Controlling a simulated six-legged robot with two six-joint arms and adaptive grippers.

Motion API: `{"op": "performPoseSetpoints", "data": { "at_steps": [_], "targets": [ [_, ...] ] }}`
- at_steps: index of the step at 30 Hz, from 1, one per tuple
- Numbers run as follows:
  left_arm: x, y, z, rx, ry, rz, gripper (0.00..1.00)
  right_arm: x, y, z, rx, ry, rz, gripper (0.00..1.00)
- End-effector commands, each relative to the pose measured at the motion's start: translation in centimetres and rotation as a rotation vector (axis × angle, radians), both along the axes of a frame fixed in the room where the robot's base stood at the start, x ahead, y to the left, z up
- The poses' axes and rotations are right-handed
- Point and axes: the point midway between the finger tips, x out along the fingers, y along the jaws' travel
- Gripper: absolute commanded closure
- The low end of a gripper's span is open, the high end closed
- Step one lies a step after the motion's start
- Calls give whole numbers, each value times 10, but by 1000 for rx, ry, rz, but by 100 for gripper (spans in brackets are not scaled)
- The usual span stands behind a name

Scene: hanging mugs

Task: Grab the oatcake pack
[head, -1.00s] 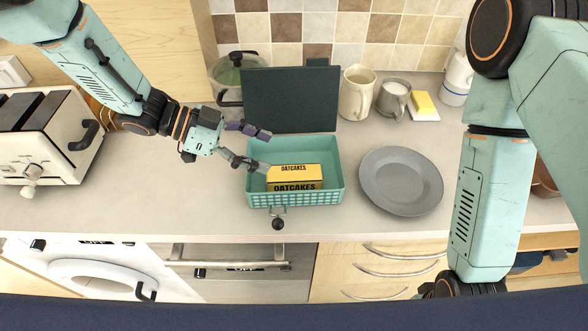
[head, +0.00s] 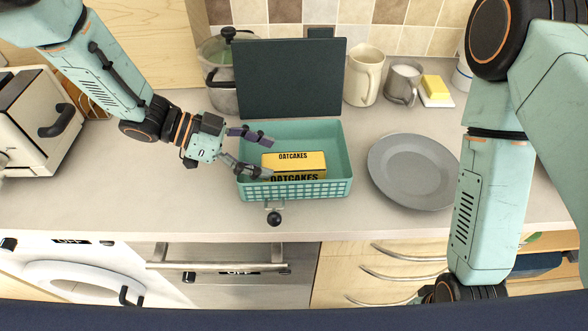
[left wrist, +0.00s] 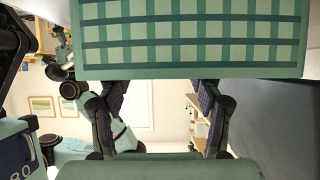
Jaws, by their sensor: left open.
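The oatcake pack (head: 300,164), a yellow box with dark lettering, lies in a teal basket (head: 330,190) with a perforated front. My left gripper (head: 267,155) reaches in from the left over the basket, its two fingers spread apart. The lower fingertip overlaps the pack's left end in the head view; I cannot tell whether it touches. The left wrist view shows both open fingers of my left gripper (left wrist: 160,95), with a teal grid-patterned surface (left wrist: 190,30) across the top. The pack is not recognisable there. My right arm hangs at the right of the head view, its gripper out of sight.
A dark upright board (head: 290,80) stands behind the basket, beside a pot (head: 218,85). A grey plate (head: 413,170) lies right of it. A cream mug (head: 363,75), grey mug (head: 402,83) and butter dish (head: 437,90) stand behind. A toaster (head: 35,120) is left.

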Motion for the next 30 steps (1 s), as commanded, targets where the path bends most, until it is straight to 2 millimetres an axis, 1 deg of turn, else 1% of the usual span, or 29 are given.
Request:
{"op": "performPoseSetpoints", "data": {
  "at_steps": [8, 12, 16, 19, 26, 30],
  "targets": [
    [2, -28, -13, 1, 1, -3, 35, 0, 0, 3, 0, -1, 0, 30],
    [5, -48, -20, 1, 2, -4, 35, 0, 0, 7, 0, -1, 0, 30],
    [6, -61, -28, 1, 1, -3, 35, 0, 0, 8, 0, -1, 0, 30],
    [6, -65, -30, 0, 1, 0, 35, 0, 0, 8, 0, -1, 0, 30],
    [6, -66, -30, -1, 0, 1, 36, 0, 0, 8, 0, -1, 0, 30],
    [6, -65, -30, 0, 1, 0, 48, 0, 0, 8, 0, -1, 0, 30]
  ]
}}
